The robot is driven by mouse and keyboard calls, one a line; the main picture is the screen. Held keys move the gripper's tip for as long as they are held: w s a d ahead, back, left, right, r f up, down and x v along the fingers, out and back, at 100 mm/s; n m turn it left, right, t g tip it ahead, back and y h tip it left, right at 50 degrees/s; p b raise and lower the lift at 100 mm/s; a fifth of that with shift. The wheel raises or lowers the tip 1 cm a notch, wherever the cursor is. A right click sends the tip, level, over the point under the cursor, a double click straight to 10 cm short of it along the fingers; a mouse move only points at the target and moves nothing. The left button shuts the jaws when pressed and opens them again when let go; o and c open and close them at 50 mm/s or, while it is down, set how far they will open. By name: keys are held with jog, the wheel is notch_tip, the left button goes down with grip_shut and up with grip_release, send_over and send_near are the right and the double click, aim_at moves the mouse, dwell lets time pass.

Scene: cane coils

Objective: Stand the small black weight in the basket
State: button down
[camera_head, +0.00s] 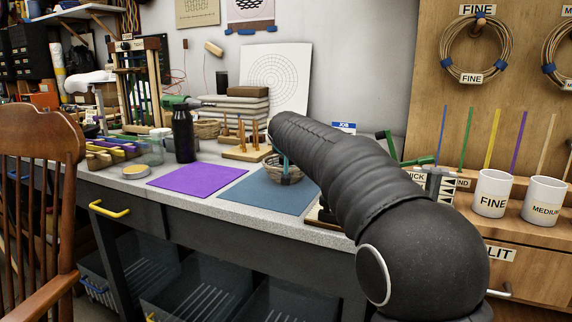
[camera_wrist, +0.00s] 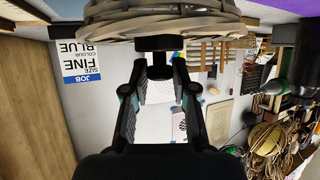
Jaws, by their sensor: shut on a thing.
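The small woven basket (camera_head: 290,176) stands on the blue mat (camera_head: 262,196) in the head view. My arm hides part of it. In the wrist view, which is upside down, the basket's rim (camera_wrist: 205,24) fills the top. My gripper (camera_wrist: 158,72) is shut on the black weight (camera_wrist: 157,45), holding it by its narrow part. The weight's wider end points down at the basket's rim. I cannot tell whether it touches the basket inside. My arm hides the weight in the head view.
A purple mat (camera_head: 185,180) lies left of the blue mat. A peg board (camera_head: 247,153) stands behind, and a black bottle (camera_head: 184,135) further left. White cups (camera_head: 491,194) stand at the right. A job card (camera_wrist: 80,62) shows in the wrist view.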

jog(key=shift+a+f+b, duration=0.15)
jog(key=shift+f+b, duration=0.2)
jog(key=shift+f, duration=1.65)
jog(key=shift+f, duration=0.1)
jog(key=c, duration=1.2)
grip_release()
jog(key=b+v, duration=0.2)
jog(key=v, duration=1)
